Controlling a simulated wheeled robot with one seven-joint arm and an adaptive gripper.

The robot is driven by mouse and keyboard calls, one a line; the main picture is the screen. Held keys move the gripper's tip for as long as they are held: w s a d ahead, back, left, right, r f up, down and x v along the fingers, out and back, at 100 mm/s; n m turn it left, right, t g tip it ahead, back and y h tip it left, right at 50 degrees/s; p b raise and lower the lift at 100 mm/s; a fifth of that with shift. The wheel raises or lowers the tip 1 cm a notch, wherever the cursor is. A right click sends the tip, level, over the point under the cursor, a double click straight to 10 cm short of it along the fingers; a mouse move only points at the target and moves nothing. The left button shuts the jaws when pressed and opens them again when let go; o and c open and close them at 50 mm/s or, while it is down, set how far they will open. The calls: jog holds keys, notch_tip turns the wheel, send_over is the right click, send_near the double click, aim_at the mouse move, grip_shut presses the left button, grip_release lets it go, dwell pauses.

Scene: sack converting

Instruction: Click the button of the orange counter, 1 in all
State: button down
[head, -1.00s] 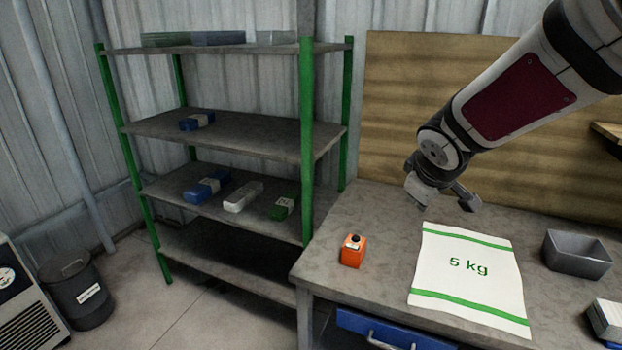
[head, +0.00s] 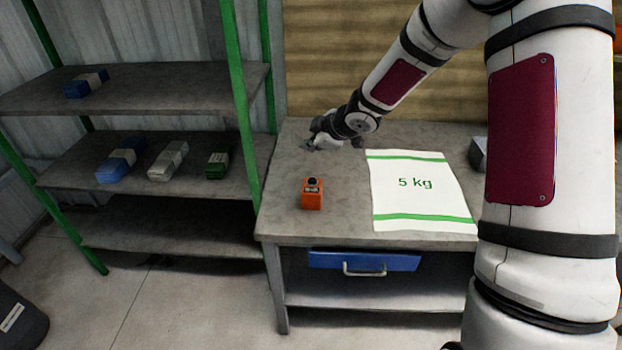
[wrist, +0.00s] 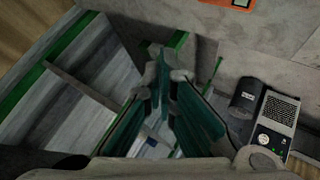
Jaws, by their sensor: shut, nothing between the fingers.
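The orange counter (head: 312,197) stands upright on the grey workbench (head: 285,222), near its left front part, with a dark round button on top and a small display on its front. In the wrist view, only part of the counter (wrist: 236,2) shows, cut off by the top edge. My gripper (head: 312,145) is behind the counter in the head view, above the back left of the bench and apart from the counter. In the wrist view my gripper (wrist: 163,68) is shut and empty, its fingers pointing away from the counter.
A white sack marked 5 kg (head: 415,178) lies flat right of the counter. A grey tray (head: 478,154) is partly hidden by my arm. A green-posted shelf (head: 155,75) with several packs stands left. A blue drawer (head: 340,261) is under the bench top. Bench around the counter is clear.

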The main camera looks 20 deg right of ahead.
jog(key=shift+f, duration=0.15)
jog(key=b, duration=0.9)
send_over(311, 182)
jog(key=f, duration=0.5)
jog(key=shift+w+f, duration=0.25)
jog(key=shift+f, duration=0.1)
notch_tip(311, 182, down, 3)
jog(key=shift+s+r+b, duration=0.1)
jog(key=shift+b, duration=1.1)
jog(key=shift+f+b, duration=0.3)
jog(key=shift+f, duration=0.15)
jog(key=shift+f+b, duration=0.45)
jog(key=shift+f, duration=0.05)
dwell(0.4)
jog(key=shift+r, duration=0.2)
jog(key=shift+r+p, duration=0.75)
jog(key=shift+p, duration=0.45)
